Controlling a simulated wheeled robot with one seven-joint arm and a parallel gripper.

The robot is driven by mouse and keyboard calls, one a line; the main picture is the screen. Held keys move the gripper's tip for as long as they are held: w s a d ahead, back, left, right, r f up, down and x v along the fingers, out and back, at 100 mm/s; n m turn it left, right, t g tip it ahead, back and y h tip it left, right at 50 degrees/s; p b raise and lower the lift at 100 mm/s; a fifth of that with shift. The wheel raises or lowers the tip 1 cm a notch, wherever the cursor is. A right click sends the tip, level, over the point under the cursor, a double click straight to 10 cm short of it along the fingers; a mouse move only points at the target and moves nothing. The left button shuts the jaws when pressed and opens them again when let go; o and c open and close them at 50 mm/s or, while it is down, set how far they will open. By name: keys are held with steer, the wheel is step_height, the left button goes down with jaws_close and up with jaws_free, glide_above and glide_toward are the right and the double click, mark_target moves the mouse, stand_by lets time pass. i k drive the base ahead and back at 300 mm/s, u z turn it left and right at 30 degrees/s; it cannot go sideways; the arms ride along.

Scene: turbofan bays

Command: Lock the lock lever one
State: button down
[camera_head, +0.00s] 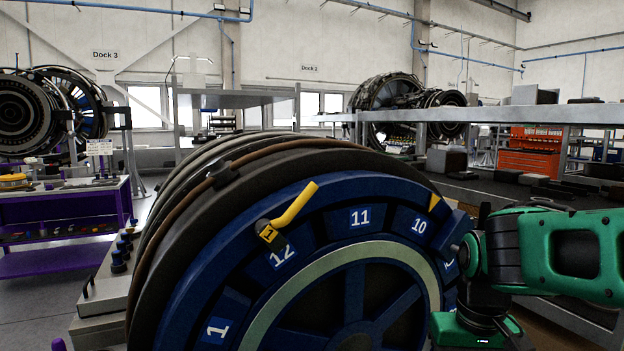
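Lock lever one is a yellow lever (295,203) on the upper left of the big blue fan disc (328,192). It slants up and to the right from a pivot with a yellow tag marked 1 (268,235), above the number 12. Whether it is locked is not clear from this view. My green arm reaches in from the right, its links near the disc's right edge and apart from the lever. I cannot make out my gripper's fingers in this view.
The disc carries numbered segments, with a yellow triangle (433,202) near 10. A grey workbench (470,113) stands behind on the right, with an orange tool cabinet (530,150) beyond it. A purple cart (65,225) stands at the left. The space above the lever looks clear.

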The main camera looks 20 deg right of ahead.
mark_target(266, 230)
steer(key=k, duration=0.4)
steer(key=u, duration=1.35)
steer(key=k, duration=0.9)
steer(key=z, duration=1.25)
steer(key=i, duration=1)
steer(key=u, duration=0.05)
